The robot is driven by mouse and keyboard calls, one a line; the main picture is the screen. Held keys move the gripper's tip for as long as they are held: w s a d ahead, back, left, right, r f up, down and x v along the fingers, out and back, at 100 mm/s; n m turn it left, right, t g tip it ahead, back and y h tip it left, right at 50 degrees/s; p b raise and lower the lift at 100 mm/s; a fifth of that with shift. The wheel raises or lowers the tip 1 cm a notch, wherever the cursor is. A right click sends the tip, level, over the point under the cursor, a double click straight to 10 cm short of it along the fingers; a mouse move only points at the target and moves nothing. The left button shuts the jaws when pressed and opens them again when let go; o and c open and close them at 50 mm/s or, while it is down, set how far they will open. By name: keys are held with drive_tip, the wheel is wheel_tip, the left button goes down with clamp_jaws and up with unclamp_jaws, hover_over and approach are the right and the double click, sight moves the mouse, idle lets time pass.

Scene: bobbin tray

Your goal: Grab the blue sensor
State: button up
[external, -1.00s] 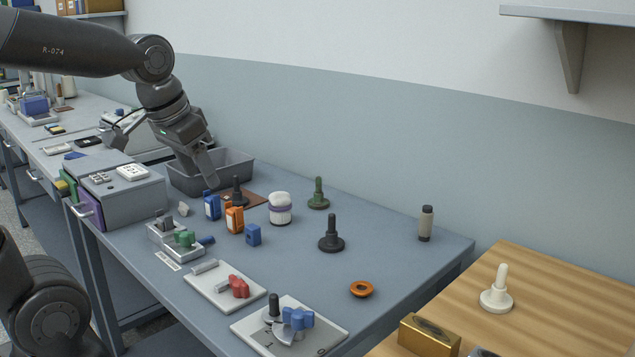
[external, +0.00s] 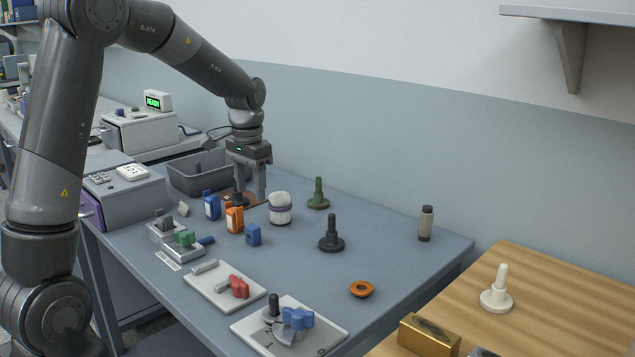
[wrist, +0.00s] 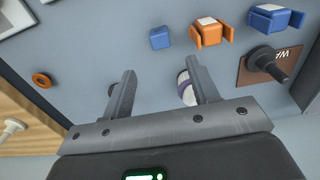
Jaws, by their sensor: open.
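A blue box-shaped unit with a pale top label, likely the blue sensor (external: 212,207), stands on the table left of a matching orange unit (external: 234,219). A smaller plain blue block (external: 253,235) sits in front of them. In the wrist view the labelled blue unit (wrist: 275,20) is at the top right, with the orange unit (wrist: 206,32) and blue block (wrist: 160,38) to its left. My gripper (external: 250,192) points down behind and right of the labelled blue unit, open and empty. In the wrist view its fingertips (wrist: 160,67) are apart, below the small blue block.
A dark post (external: 239,194) on a brown plate and a white spool with a purple band (external: 280,209) stand close to my gripper. A grey bin (external: 185,180) is behind left. A dark post (external: 331,236) stands farther right, with clear table around it.

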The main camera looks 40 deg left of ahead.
drive_tip(key=shift+w+a+f, duration=0.15)
drive_tip(key=shift+f, duration=0.25)
hover_over(252, 226)
wheel_tip(252, 226, down, 5)
drive_tip(key=shift+w+r, duration=0.15)
drive_tip(key=f, duration=0.5)
drive_tip(key=shift+s+f, duration=0.2)
drive_tip(key=shift+f, duration=0.2)
drive_tip(key=shift+c, duration=0.5)
drive_tip(key=c, duration=0.9)
drive_tip(key=shift+c, duration=0.3)
drive_tip(key=shift+r, duration=0.15)
